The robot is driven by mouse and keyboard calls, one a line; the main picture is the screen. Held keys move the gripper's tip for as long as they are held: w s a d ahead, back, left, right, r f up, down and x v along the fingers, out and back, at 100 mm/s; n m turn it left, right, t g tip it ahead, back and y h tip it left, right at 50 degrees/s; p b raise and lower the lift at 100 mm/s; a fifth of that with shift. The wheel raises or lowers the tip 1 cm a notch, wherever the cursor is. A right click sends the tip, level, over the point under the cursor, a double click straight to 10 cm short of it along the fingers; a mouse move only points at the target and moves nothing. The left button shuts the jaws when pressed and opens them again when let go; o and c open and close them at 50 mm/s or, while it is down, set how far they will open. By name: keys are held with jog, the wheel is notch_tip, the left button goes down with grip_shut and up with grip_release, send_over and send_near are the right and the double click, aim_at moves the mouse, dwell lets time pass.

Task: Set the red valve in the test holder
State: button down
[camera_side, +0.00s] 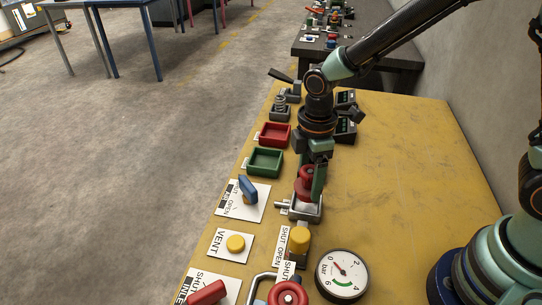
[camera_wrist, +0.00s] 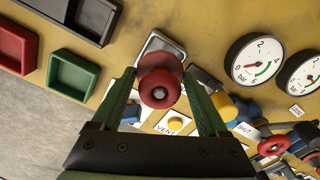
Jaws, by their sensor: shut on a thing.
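The red valve (camera_side: 304,184) is a spool with a wide flange at each end. My gripper (camera_side: 312,178) has its green fingers on either side of the valve, and they are shut on it. In the wrist view, the valve (camera_wrist: 160,85) sits between the fingertips of my gripper (camera_wrist: 160,80), its round end toward the camera. The test holder (camera_side: 302,210) looks like a grey metal block with a rod at its left. The valve is upright directly over it. It also shows behind the valve in the wrist view (camera_wrist: 157,43). The valve's lower end is hidden, so I cannot tell whether it touches the holder.
A green tray (camera_side: 265,162) and a red tray (camera_side: 275,134) lie beyond the holder. The yellow bench (camera_side: 420,170) is clear at right.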

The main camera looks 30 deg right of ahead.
aim_at(308, 192)
jog(key=shift+f, duration=1.9)
jog(key=shift+f, duration=0.3)
grip_release()
notch_tip(308, 192, up, 13)
jog(key=shift+f, duration=0.2)
jog(key=s+d+r+m+t, duration=0.2)
jog(key=s+d+r+m, duration=0.1)
jog(key=d+m, duration=0.3)
jog(key=s+d+r+m+t, duration=0.3)
jog(key=d+r+m, duration=0.2)
jog(key=d+m, duration=0.2)
jog(key=shift+d+r+m+t, duration=0.2)
jog(key=shift+r+m+t, duration=0.15)
jog(key=shift+m, duration=0.35)
jog(key=shift+s, duration=0.1)
